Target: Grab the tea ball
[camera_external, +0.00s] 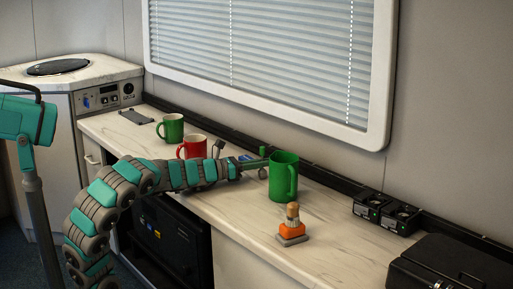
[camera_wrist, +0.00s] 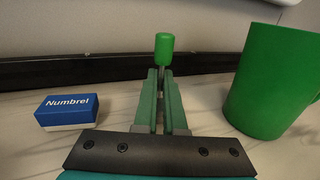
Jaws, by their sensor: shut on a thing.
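The tea ball has a small green cylindrical handle end, which stands above my fingertips in the wrist view (camera_wrist: 164,48) and at the arm's tip in the external view (camera_external: 263,151). A small dark round part shows just under my fingers in the external view. My gripper (camera_wrist: 163,78), also in the external view (camera_external: 254,163), is shut on the tea ball's thin stem, with the fingers nearly together. The stem between the fingers is mostly hidden, and the lower part does not show in the wrist view.
A large green mug (camera_external: 284,177) stands close right of my gripper. A blue and white box (camera_wrist: 68,110) lies to its left. A red mug (camera_external: 193,147), a smaller green mug (camera_external: 172,128) and an orange-based object (camera_external: 292,228) share the counter (camera_external: 345,245). A dark rail runs behind.

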